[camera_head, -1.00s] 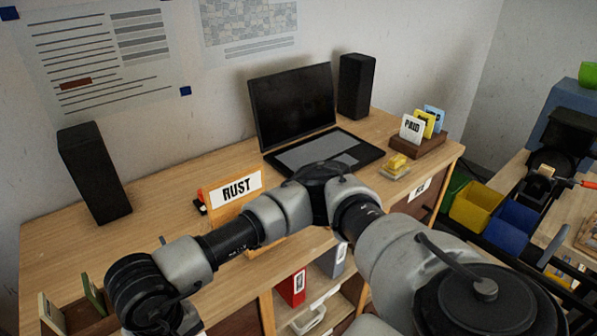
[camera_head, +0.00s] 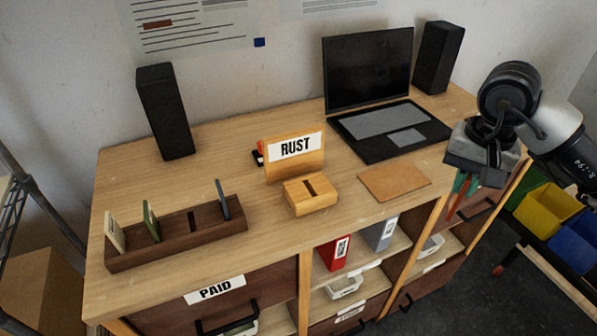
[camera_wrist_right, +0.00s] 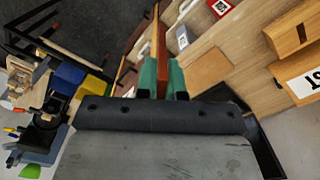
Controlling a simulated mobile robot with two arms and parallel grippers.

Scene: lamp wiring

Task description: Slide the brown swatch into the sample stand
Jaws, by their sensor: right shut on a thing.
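My right gripper (camera_head: 465,187) is at the right of the head view, pointing down by the desk's right front edge. Its green fingers are shut on a thin reddish-brown piece, the brown swatch (camera_head: 455,203), which hangs down from them. In the right wrist view the swatch (camera_wrist_right: 158,42) shows nearly edge-on between the fingers (camera_wrist_right: 162,78). The sample stand (camera_head: 311,197) is a light wooden block with a slot in its top, in front of the RUST sign (camera_head: 296,147). The slot looks empty. The swatch is apart from the stand, to its right. My left gripper is out of view.
A flat tan square (camera_head: 394,182) lies between stand and gripper. A dark wooden rack (camera_head: 178,240) with several upright cards stands at left. The laptop (camera_head: 388,130) and speakers (camera_head: 165,112) are behind. Open shelves (camera_head: 345,290) are below the desk edge.

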